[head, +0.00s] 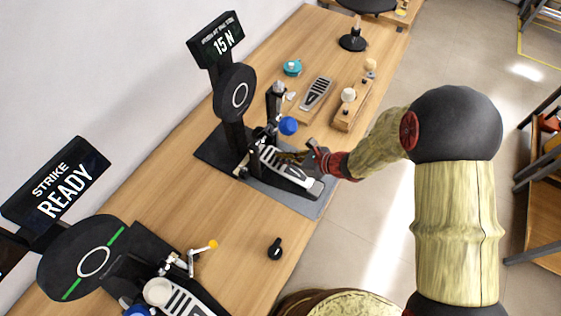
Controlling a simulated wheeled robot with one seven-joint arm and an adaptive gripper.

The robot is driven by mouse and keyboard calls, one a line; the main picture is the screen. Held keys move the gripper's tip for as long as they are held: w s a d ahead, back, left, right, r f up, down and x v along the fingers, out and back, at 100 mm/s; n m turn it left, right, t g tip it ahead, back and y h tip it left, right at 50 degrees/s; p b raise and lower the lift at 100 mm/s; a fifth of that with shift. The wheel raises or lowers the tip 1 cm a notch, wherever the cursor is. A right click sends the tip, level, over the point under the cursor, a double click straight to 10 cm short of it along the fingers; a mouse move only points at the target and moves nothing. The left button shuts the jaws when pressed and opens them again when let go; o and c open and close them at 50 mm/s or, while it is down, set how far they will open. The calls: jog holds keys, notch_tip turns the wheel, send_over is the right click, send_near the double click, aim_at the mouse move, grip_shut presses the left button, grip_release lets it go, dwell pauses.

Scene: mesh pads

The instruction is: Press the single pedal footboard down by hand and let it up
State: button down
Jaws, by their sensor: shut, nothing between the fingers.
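The single pedal's footboard (286,168) is a pale, slotted plate on the pedal in the middle of the bench. The pedal stands on a dark mat (312,208), facing a round black pad (234,93) with a white ring. A blue beater (288,126) stands up beside the pad. A sign (215,39) above the pad reads "15 N". My gripper (284,156) is shut and empty. It reaches in from the right, its tips at the footboard's upper part and covering some of it. I cannot tell whether the tips touch the plate.
A second pedal (180,300) stands at the front left before a pad (85,262), under a sign (60,190) reading "STRIKE READY". A small black part (275,248) lies on the wooden bench (200,215). Behind are a loose slotted plate (316,93), a wooden block (352,112) and a teal item (292,67).

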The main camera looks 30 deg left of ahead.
send_over(308, 181)
dwell(0.5)
notch_tip(308, 181, up, 4)
jog(key=p, duration=0.3)
jog(key=shift+r, duration=0.1)
dwell(0.5)
